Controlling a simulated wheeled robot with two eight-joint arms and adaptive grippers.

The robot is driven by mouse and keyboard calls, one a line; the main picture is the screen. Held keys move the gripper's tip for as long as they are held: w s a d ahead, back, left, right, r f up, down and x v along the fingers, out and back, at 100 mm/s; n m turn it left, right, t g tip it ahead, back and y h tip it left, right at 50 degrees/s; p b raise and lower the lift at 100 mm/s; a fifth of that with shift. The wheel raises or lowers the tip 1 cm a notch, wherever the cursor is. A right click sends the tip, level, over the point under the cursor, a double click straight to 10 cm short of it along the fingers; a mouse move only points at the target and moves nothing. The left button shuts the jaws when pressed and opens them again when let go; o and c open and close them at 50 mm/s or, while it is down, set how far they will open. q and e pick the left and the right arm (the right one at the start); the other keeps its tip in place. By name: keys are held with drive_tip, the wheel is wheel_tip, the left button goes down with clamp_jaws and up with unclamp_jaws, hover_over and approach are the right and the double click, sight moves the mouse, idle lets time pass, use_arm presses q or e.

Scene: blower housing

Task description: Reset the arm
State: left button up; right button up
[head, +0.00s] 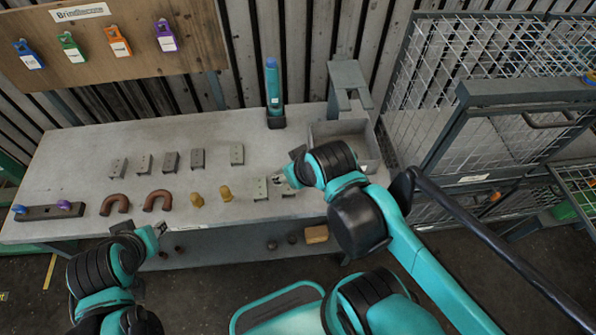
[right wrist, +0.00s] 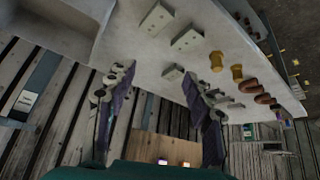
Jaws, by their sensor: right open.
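My right arm (head: 398,240) reaches over the front right of the grey workbench (head: 90,160). My right gripper (head: 283,180) is above or beside small grey plates near the front edge; the exact gap is hard to judge. The right wrist view shows this gripper (right wrist: 157,95) with its two fingers spread apart and nothing between them. My left gripper (head: 157,234) is low at the bench's front edge, left of the middle. It appears to hold nothing, but its jaws are too small to read. The left arm (head: 100,268) is bent at the lower left.
Several grey blocks (head: 170,161), two brown U-shaped parts (head: 157,200), two yellow pegs (head: 225,193) and a grey plate (head: 260,189) lie on the bench. A teal tool (head: 272,85) stands at the back beside a grey bin (head: 345,133). A mesh cage (head: 470,60) stands right.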

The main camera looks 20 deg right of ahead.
drive_tip(key=shift+s+d+m+t+h, duration=0.3)
drive_tip(key=shift+s+d+m, duration=0.25)
drive_tip(key=shift+d+m, duration=0.15)
wheel_tip(320, 180, down, 4)
drive_tip(key=b, duration=0.3)
drive_tip(key=shift+r+b, duration=0.15)
drive_tip(key=shift+b, duration=0.2)
